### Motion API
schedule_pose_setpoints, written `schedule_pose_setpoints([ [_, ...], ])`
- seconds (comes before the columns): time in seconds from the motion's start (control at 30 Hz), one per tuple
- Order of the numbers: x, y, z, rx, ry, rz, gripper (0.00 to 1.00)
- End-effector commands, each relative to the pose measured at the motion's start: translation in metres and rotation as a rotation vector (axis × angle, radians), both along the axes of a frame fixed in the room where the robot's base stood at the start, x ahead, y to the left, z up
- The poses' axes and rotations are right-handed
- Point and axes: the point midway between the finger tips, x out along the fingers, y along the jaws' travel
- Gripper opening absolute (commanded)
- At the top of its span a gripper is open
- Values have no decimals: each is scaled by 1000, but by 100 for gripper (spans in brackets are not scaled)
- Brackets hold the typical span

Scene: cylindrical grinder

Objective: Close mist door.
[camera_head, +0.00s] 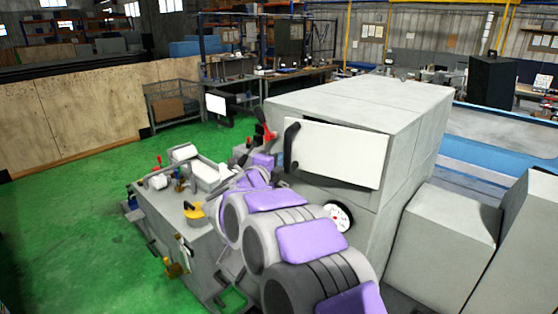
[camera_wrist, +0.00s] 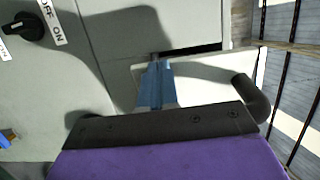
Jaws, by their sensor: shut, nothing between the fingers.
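The mist door (camera_head: 335,152) is a white panel on the front of the grey grinder housing. A black curved handle (camera_head: 291,146) is at its left end. A dark gap shows along its upper edge, so it looks slightly ajar. In the wrist view, the white door panel (camera_wrist: 205,88) is seen at a steep angle, with its black handle (camera_wrist: 250,98) at the right and a dark gap above it. My gripper (camera_wrist: 157,84) has blue fingers, shut and empty, in front of the panel, left of the handle. I cannot tell whether they touch it. The head view does not show the fingers clearly.
A black rotary switch (camera_wrist: 28,27) marked OFF and ON is on the grey panel at the upper left. A white round dial (camera_head: 338,217) is below the door. Grey cabinets (camera_head: 440,240) stand at the right. Green floor (camera_head: 75,225) is clear at the left.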

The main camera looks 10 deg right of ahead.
Motion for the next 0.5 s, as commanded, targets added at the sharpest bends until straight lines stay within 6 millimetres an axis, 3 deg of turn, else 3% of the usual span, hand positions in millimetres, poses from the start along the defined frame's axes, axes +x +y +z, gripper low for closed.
schedule_pose_setpoints([
  [0.27,20,-12,3,3,-1,-74,0],
  [0.5,41,-33,1,3,-1,-137,0],
])
